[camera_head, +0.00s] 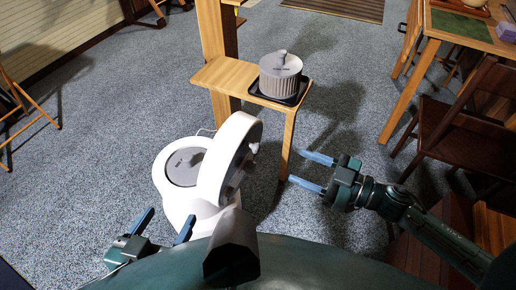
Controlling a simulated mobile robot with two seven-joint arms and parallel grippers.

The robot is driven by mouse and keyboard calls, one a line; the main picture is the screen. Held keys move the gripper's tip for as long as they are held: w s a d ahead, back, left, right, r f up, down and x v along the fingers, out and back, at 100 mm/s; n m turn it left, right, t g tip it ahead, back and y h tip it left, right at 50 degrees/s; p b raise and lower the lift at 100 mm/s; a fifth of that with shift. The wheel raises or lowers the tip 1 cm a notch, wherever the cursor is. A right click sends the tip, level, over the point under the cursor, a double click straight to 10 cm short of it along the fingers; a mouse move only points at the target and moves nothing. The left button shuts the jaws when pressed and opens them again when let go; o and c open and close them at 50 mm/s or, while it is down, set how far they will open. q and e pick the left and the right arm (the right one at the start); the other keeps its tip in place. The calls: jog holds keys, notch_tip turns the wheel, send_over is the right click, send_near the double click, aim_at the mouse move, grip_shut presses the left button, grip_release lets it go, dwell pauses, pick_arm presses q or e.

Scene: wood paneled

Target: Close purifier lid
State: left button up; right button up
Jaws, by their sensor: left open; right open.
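The white air purifier (177,205) stands in front of me at the left centre. Its round white lid (243,128) is tilted up on edge, standing open beside a grey round inner part (185,166). My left gripper (164,227) is open and empty, low at the purifier's left front. My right gripper (312,171) is open and empty to the right of the lid, apart from it, with its blue fingers pointing left. The lower front of the purifier is partly hidden by a dark part of my own body.
A grey ribbed canister (281,76) sits on a black tray on a small wooden stand (226,73) behind the purifier. A wooden table (463,27) and a dark chair (464,130) stand at the right. Grey carpet (95,115) is clear at the left.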

aim_at(259, 150)
jog(key=x, duration=1.2)
jog(key=shift+a, duration=0.15)
jog(key=shift+c, duration=0.4)
grip_shut()
